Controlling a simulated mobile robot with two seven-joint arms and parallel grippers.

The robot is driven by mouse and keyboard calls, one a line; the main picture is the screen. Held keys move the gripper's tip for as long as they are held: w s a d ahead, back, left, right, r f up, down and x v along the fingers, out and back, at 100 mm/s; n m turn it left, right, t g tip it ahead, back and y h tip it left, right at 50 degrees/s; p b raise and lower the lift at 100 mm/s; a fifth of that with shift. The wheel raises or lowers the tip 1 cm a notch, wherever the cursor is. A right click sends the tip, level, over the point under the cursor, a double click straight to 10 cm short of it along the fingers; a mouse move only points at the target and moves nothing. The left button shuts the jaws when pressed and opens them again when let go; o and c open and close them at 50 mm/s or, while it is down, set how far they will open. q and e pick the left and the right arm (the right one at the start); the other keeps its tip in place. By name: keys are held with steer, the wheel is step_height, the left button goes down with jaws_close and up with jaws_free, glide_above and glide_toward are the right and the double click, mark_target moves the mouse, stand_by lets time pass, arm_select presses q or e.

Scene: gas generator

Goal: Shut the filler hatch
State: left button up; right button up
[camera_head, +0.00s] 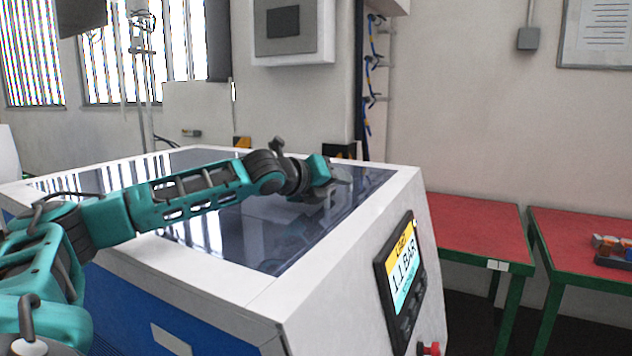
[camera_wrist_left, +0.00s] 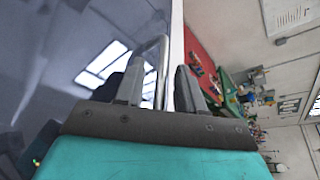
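The generator's filler hatch appears to be the dark glossy panel (camera_head: 285,238) in the white top of the machine (camera_head: 262,290). It looks level with the white frame; I cannot tell whether it is fully shut. My left gripper (camera_head: 337,180) is above the panel near its right edge. In the left wrist view my left gripper (camera_wrist_left: 158,85) has its two fingers apart, with a thin metal handle bar (camera_wrist_left: 162,55) showing between them. Small gaps show beside the bar, and I see no clear contact. My right gripper is not in view.
A display panel (camera_head: 402,280) reading 1.1 BAR is on the machine's right face, with a red knob (camera_head: 429,348) below. Red-topped tables (camera_head: 470,222) stand to the right. A grey wall box (camera_head: 290,25) hangs behind.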

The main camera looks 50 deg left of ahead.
arm_select(q)
steer(key=v, duration=1.2)
steer(key=shift+d, duration=0.1)
stand_by(0.4)
